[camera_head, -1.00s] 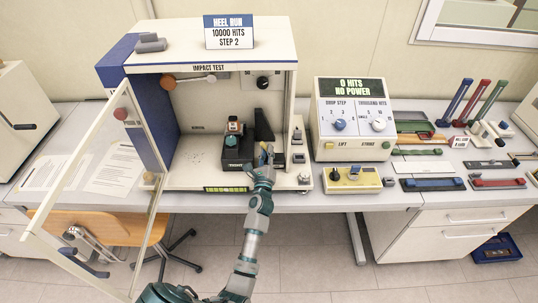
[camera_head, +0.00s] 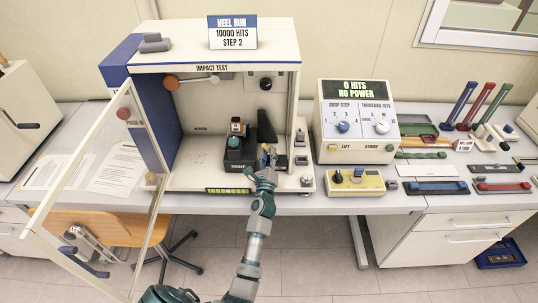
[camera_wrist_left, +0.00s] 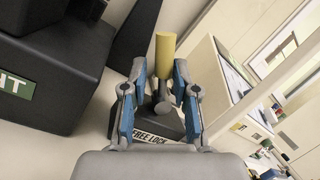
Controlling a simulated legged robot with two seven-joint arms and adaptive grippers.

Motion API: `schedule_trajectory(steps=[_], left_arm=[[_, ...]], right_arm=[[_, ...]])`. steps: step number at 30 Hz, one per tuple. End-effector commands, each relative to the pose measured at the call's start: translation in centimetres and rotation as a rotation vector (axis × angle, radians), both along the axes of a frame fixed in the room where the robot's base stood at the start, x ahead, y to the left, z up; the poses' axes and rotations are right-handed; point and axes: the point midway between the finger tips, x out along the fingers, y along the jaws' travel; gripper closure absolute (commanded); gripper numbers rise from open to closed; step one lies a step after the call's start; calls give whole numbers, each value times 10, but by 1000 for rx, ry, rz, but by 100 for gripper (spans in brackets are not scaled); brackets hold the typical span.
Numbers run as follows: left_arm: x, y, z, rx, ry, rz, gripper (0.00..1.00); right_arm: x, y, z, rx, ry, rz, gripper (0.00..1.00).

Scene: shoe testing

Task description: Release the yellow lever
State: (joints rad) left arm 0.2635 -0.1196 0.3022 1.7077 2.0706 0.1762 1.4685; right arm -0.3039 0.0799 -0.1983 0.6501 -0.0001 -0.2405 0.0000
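The yellow lever (camera_wrist_left: 165,54) is a small yellow-topped handle on a dark base with a "FREE LOCK" label (camera_wrist_left: 153,136). It stands inside the impact test cabinet (camera_head: 200,57), on the right of its floor. My left gripper (camera_wrist_left: 160,72) is around the lever, one blue-padded finger on each side, with gaps showing between the fingers and the handle. In the head view the left gripper (camera_head: 268,158) largely hides the lever's base. My right gripper is not in view.
A black block with a green label (camera_head: 239,162) sits just left of the gripper, with a dark wedge (camera_head: 266,128) behind. The clear cabinet door (camera_head: 75,165) stands open at left. A control box (camera_head: 355,103) and a yellow panel (camera_head: 355,185) are at right.

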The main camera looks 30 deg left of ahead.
Motion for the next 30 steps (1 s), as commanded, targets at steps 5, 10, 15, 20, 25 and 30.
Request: schedule_trajectory(steps=[5,10,15,20,25,30], left_arm=[[-8,-5,-2,0,0,-1,71],[-34,-18,-10,-2,2,-1,71],[-56,-29,-16,-2,1,0,71],[-64,-33,-18,-2,1,0,71],[-65,-33,-18,-1,1,0,71],[-65,-33,-18,-1,1,0,71]], right_arm=[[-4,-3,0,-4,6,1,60],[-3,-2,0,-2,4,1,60],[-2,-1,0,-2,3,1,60],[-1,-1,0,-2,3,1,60],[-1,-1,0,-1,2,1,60],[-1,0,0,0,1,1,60]])
